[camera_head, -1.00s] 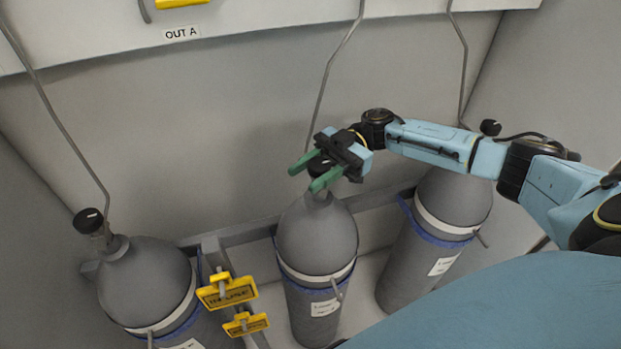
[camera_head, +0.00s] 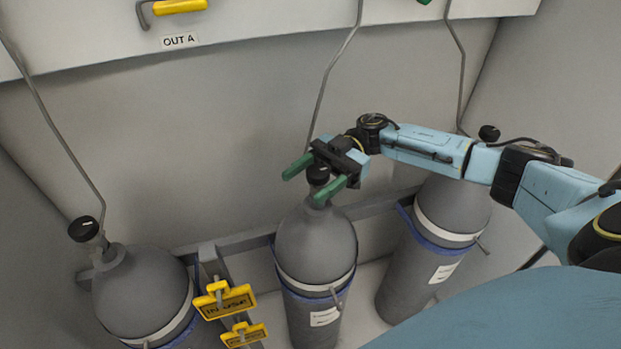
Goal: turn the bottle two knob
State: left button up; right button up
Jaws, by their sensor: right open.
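Three grey gas bottles stand in a row. The middle bottle (camera_head: 315,245) has a black knob (camera_head: 318,174) on its top. My right gripper (camera_head: 313,183) comes in from the right with its green fingers spread, one on each side of that knob. The fingers look open and apart from the knob, and their exact height against it is hard to tell. The left bottle (camera_head: 140,290) has a black knob (camera_head: 83,229), and the right bottle (camera_head: 450,210) has a black knob (camera_head: 489,133). My left gripper is not in view.
Yellow "IN USE" tags (camera_head: 224,299) hang between the left and middle bottles. Thin metal pipes (camera_head: 335,75) run up from the bottles to a white panel (camera_head: 270,18) labelled OUT A. A grey rail (camera_head: 240,243) runs behind the bottles.

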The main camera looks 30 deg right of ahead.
jog(key=b+v, duration=0.4)
jog(key=v, duration=0.9)
jog(key=shift+d, duration=0.15)
